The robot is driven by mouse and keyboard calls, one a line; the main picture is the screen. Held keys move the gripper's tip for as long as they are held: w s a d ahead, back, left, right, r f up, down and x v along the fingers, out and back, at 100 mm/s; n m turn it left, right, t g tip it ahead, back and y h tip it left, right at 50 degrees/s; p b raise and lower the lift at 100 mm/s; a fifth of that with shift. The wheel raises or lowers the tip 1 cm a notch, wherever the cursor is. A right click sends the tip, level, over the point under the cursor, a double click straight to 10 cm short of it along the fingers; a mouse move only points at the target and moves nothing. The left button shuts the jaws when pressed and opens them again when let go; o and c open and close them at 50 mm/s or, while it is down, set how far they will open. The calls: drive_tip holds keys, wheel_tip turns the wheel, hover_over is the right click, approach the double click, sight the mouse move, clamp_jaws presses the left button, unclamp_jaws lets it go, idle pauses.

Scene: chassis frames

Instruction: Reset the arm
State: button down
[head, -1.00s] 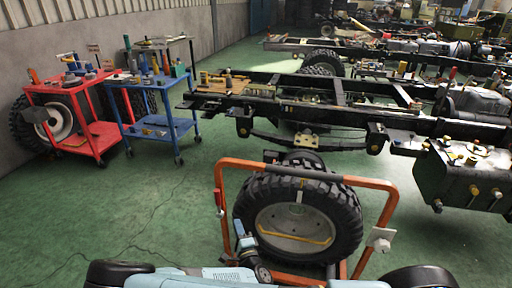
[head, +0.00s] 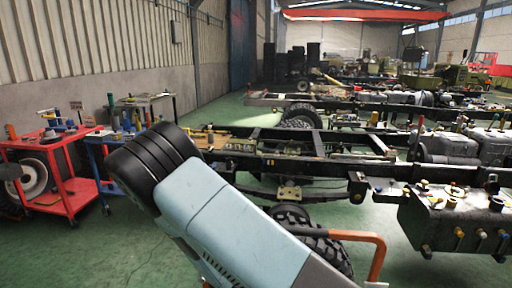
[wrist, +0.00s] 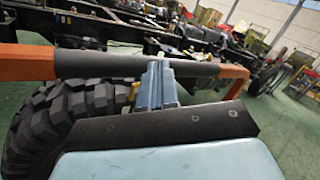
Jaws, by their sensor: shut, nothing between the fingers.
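My arm, light blue with a black rounded joint, rises across the lower middle of the head view. It hides part of the wheel and frame behind it. My gripper (wrist: 160,84) shows in the wrist view as blue-grey fingers closed together, with nothing held. The fingers overlap the black-sleeved bar of an orange tube frame (wrist: 25,63); I cannot tell whether they touch it. The gripper cannot be made out in the head view.
A large tire (wrist: 40,120) stands by the orange frame, also partly visible in the head view (head: 325,250). A red cart (head: 72,200) and a blue cart (head: 97,150) stand left. A truck chassis (head: 300,142) lies beyond. Green floor (head: 60,255) is clear at lower left.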

drive_tip(key=s+d+r+m+g+y, duration=0.1)
drive_tip(key=s+d+r+m+g, duration=0.4)
drive_tip(key=d+r+m+g, duration=0.35)
drive_tip(key=s+d+r+m+g+y, duration=0.1)
drive_tip(key=s+d+r+m+g, duration=0.5)
drive_tip(key=d+m, duration=0.45)
drive_tip(key=s+r+m+t+y, duration=0.5)
drive_tip(key=s+r+m+y, duration=0.4)
drive_tip(key=s+r+m, duration=0.5)
wheel_tip(320, 180, up, 4)
drive_tip(key=shift+a+f+m+y, duration=0.3)
drive_tip(key=shift+m+y, duration=0.1)
drive_tip(key=shift+m, duration=0.2)
